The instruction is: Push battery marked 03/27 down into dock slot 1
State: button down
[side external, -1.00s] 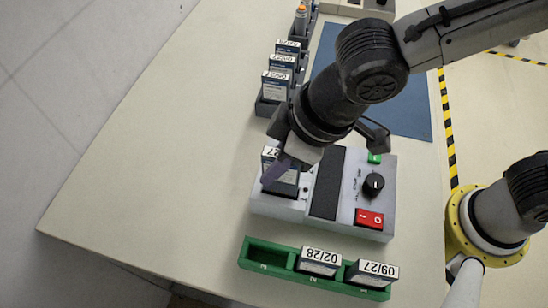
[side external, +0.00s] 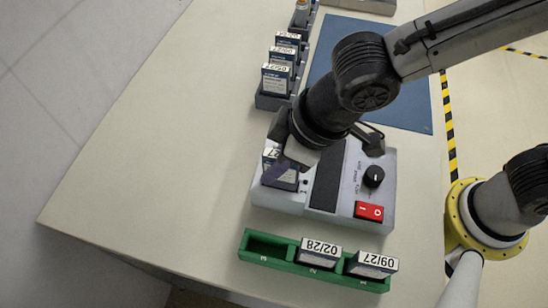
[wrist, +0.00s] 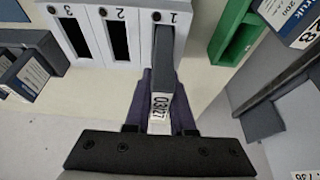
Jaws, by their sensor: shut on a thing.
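The battery marked 03/27 (wrist: 160,100) is a dark block with a white label end. My gripper (wrist: 160,110) is shut on it, with a purple finger on each side. In the wrist view its far end lines up with slot 1 of the white dock (wrist: 140,45) and covers that slot. How deep it sits is hidden. In the side view the battery (side external: 281,178) stands roughly upright at the dock's left part (side external: 270,200), partly behind my gripper (side external: 288,165). Slots 2 and 3 look dark and empty in the wrist view.
A green rack (side external: 265,255) in front of the dock holds batteries 02/28 (side external: 319,249) and 09/27 (side external: 371,264), its left bay empty. A dark rack (side external: 272,102) with several batteries stands behind. The dock has a knob (side external: 374,177) and red switch (side external: 368,210). The left table is clear.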

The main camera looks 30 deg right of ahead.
jog(key=shift+f, duration=1.05)
jog(key=c, duration=0.7)
grip_release()
jog(key=v, duration=1.4)
jog(key=shift+w, duration=0.1)
jog(key=w+d+r+m+t+h, duration=0.1)
jog(key=w+d+r+m, duration=0.15)
jog(key=d, duration=0.65)
jog(key=w+d+r+m+t, duration=0.2)
jog(key=w+d+m, duration=0.15)
jog(key=d, duration=0.65)
jog(key=shift+s+d+f+m+g+h, duration=0.1)
jog(key=shift+s+d+f+m+h, duration=0.35)
jog(key=shift+s+d+f, duration=1.15)
jog(key=shift+s+d+f+m+g+h, duration=0.1)
jog(key=shift+s+d+f+m+h, duration=0.4)
jog(key=shift+s+d, duration=1.85)
jog(key=shift+s+d+f+m+g+h, duration=0.15)
jog(key=shift+s+d+f+m, duration=0.4)
jog(key=shift+s+d+f, duration=1.35)
